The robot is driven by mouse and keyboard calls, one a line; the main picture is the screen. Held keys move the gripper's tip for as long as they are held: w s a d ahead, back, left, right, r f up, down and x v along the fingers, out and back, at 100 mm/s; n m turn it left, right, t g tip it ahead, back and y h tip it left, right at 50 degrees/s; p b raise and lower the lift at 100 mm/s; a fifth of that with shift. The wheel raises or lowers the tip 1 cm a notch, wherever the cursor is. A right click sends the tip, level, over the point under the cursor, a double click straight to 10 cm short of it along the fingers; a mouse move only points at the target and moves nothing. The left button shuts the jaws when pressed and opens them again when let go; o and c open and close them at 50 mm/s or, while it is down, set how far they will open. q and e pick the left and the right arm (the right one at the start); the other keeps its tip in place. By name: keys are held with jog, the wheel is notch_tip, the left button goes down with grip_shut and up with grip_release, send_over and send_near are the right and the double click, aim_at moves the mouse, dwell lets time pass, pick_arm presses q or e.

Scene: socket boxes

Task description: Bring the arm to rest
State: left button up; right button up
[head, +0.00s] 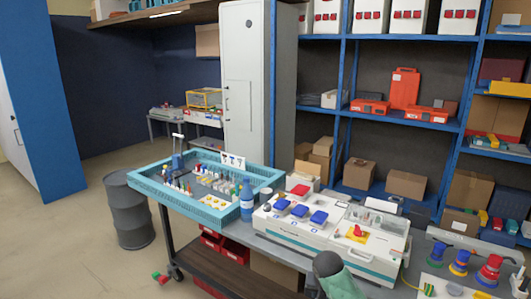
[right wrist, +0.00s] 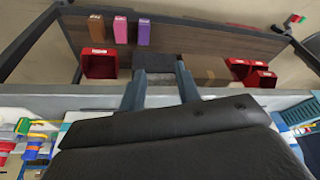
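My right gripper (right wrist: 160,88) shows in the right wrist view. Its two grey fingers stand apart with nothing held between them. It is over the front edge of the workbench, above the lower shelf. In the head view a dark rounded joint and pale green link of my arm (head: 338,277) show at the bottom edge, in front of the bench. My left gripper is in neither view. The white socket box (head: 342,257) with blue and red covers stands on the bench, apart from the arm.
A light-blue crate (head: 164,203) of small parts and a blue bottle (head: 247,203) stand on the bench's left. Colored plugs (head: 460,262) stand at right. Below the bench, red bins (right wrist: 99,65) and a brown shelf (right wrist: 190,45) show. A grey barrel (head: 129,212) stands on the floor at left.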

jog(key=s+a+f+n+y, duration=0.1)
jog(key=s+f, duration=0.2)
jog(key=s, duration=0.8)
jog(key=s+f+n, duration=0.2)
jog(key=s+f, duration=0.2)
jog(key=s, duration=0.6)
jog(key=s+d+r+n, duration=0.1)
jog(key=s+d, duration=0.1)
jog(key=s, duration=0.8)
jog(key=s+d+r+n, duration=0.1)
jog(key=s+d, duration=0.1)
jog(key=s, duration=0.8)
notch_tip(320, 180, down, 23)
jog(key=w+a+g, duration=0.1)
jog(key=w+a, duration=0.1)
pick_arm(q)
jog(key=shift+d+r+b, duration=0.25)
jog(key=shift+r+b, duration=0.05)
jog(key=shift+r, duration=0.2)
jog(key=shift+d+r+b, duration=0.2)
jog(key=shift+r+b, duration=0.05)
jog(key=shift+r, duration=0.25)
pick_arm(e)
jog(key=s+f, duration=0.4)
jog(key=f, duration=0.9)
jog(key=s+f+g, duration=0.1)
jog(key=s+f, duration=0.3)
jog(key=f, duration=0.9)
jog(key=shift+s, duration=0.3)
